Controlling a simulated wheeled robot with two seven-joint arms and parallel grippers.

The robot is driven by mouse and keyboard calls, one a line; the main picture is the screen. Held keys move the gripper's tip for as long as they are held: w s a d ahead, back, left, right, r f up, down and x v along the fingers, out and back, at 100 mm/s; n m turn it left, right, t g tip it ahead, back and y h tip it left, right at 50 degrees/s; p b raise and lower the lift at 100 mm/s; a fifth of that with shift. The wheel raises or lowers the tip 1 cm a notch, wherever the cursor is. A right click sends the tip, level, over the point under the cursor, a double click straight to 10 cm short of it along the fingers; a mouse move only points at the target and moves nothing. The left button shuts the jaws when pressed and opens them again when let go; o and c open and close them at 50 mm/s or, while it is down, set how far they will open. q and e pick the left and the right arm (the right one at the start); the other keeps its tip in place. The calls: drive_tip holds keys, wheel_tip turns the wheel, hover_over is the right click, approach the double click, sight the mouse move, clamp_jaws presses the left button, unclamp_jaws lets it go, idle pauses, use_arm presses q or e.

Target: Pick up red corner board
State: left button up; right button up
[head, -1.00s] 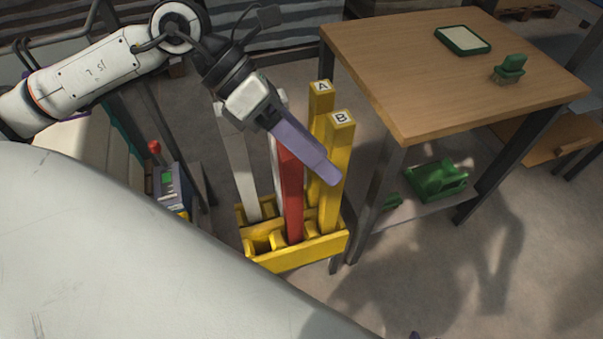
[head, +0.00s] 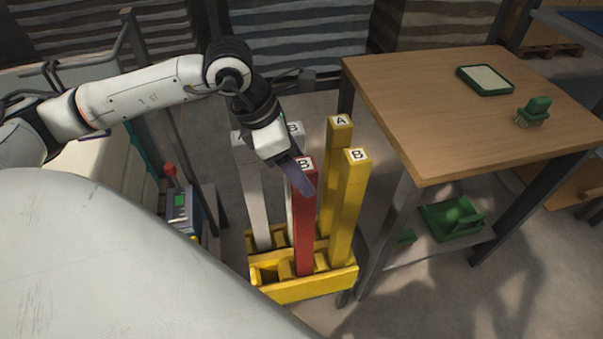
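The red corner board (head: 303,235) stands upright in a front slot of the yellow rack (head: 318,289). Its top carries a white label with a B. My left gripper (head: 303,181), with purple fingers, points down at the top of the red board and overlaps it in the view. Part of the board's upper end is hidden behind the fingers. I cannot tell whether the fingers touch it or how far apart they are. My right gripper is not in view.
Yellow boards marked A (head: 336,170) and B (head: 348,210) stand right of the red one. A white board (head: 256,205) stands left, another behind. A wooden table (head: 450,120) with a green-framed pad (head: 485,80) and green brush (head: 533,111) is close on the right.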

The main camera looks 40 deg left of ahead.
use_arm(q)
drive_tip(key=shift+w+d+f, duration=0.15)
drive_tip(key=shift+d+f, duration=0.05)
drive_tip(key=shift+f, duration=0.3)
drive_tip(key=c, duration=1.4)
clamp_jaws()
drive_tip(key=shift+r, duration=0.2)
